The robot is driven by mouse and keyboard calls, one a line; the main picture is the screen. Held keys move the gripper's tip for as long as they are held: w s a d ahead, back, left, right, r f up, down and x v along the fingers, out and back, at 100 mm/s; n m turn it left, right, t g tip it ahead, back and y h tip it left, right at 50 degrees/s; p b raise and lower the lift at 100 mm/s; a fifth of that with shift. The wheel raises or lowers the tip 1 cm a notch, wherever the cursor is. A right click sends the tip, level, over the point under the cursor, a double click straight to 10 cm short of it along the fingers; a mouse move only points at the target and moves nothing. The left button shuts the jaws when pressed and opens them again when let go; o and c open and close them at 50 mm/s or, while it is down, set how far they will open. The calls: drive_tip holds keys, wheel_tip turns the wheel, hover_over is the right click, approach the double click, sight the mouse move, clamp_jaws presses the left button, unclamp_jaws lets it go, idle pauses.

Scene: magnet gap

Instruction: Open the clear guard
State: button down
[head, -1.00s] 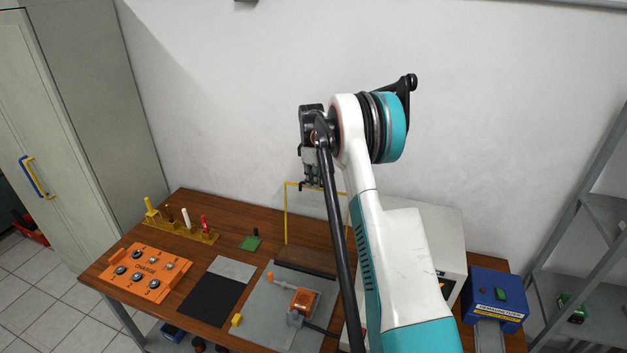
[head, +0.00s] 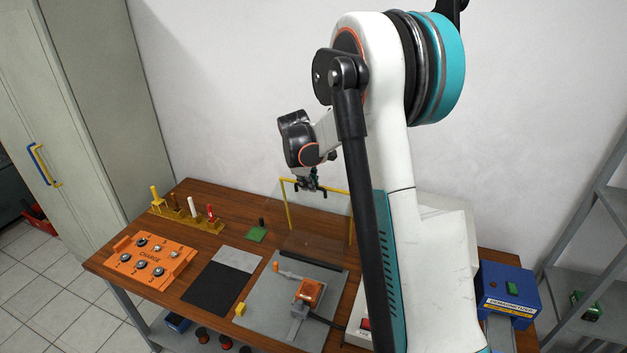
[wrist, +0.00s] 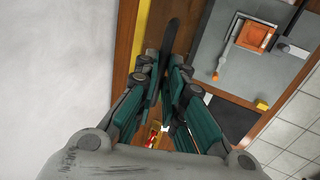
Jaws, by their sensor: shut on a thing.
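The clear guard (head: 318,215) is a see-through panel at the back of the grey plate (head: 262,300), with a yellow bar (head: 335,190) along its raised top edge and thin yellow side posts. The guard's lower edge is near a dark bar (head: 318,264). My arm covers the area to its right.
An orange fixture (head: 311,290) sits on the plate. Left are a black mat (head: 206,289), an orange CHARGE panel (head: 150,262), a yellow rack (head: 185,220) and a green pad (head: 257,234). A blue demagnetizer (head: 508,295) stands right. The wall is close behind the bench.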

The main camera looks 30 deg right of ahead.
drive_tip(key=shift+s+a, duration=0.2)
drive_tip(key=shift+a, duration=0.15)
drive_tip(key=c, duration=1.7)
unclamp_jaws()
drive_tip(key=shift+r, duration=0.1)
drive_tip(key=v, duration=1.2)
